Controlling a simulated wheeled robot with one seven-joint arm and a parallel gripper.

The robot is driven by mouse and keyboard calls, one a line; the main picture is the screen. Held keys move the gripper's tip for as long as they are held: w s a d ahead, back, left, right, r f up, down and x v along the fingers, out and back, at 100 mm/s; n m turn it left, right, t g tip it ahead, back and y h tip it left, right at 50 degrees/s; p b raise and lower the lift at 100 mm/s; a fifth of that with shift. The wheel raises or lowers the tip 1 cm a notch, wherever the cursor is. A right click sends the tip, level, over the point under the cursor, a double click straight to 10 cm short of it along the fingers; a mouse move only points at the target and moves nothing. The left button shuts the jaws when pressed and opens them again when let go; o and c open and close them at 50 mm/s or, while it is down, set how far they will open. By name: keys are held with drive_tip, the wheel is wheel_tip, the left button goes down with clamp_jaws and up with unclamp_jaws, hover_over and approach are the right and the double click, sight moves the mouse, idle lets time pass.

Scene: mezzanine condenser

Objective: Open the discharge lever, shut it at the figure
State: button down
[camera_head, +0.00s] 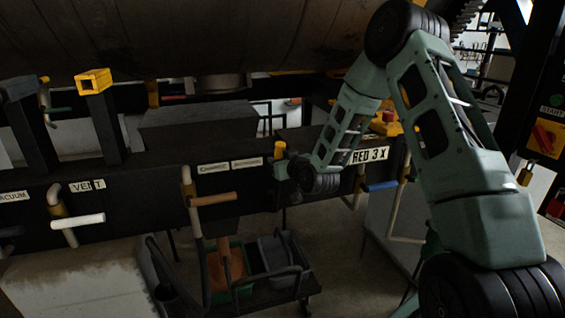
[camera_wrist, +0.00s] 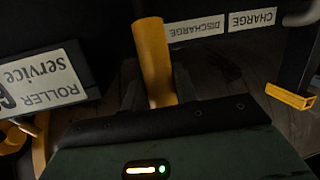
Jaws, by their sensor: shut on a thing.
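The discharge lever shows as a yellow round handle (camera_wrist: 153,50) in the wrist view, beside the upside-down DISCHARGE label (camera_wrist: 195,30). My gripper (camera_wrist: 158,96) is shut on its lower part, and the dark fingers lie on both sides of it. In the head view the top of the yellow handle (camera_head: 279,150) stands upright just right of the DISCHARGE label (camera_head: 247,162). My gripper (camera_head: 283,170) is at it there, partly hidden by my wrist. The handle's base and pivot are hidden. No readable figure shows in either view.
A CHARGE label (camera_head: 213,168) and an orange-brown handle (camera_head: 213,199) are left of the lever. A white VENT handle (camera_head: 78,221) is farther left, a blue handle (camera_head: 380,186) right. A cart (camera_head: 265,294) with bins stands below. A large drum (camera_head: 190,35) hangs above.

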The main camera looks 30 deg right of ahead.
drive_tip(key=shift+w+d+r+g+p, duration=0.1)
drive_tip(key=shift+w+d+g+p, duration=0.15)
drive_tip(key=shift+w+g, duration=0.4)
drive_tip(key=shift+w+d+r+g+p, duration=0.15)
drive_tip(key=shift+w+d+g+p, duration=0.15)
drive_tip(key=shift+w, duration=0.7)
drive_tip(key=shift+w+d+r+g+p, duration=0.1)
drive_tip(key=shift+w+d+g+p, duration=0.1)
drive_tip(key=shift+w+g, duration=0.45)
drive_tip(key=shift+w, duration=0.2)
drive_tip(key=c, duration=1.1)
unclamp_jaws()
drive_tip(key=shift+w, duration=0.1)
drive_tip(key=b+v, duration=0.5)
drive_tip(key=v, duration=1.2)
drive_tip(key=shift+s+d, duration=0.3)
drive_tip(key=shift+s, duration=0.05)
drive_tip(key=shift+f, duration=0.15)
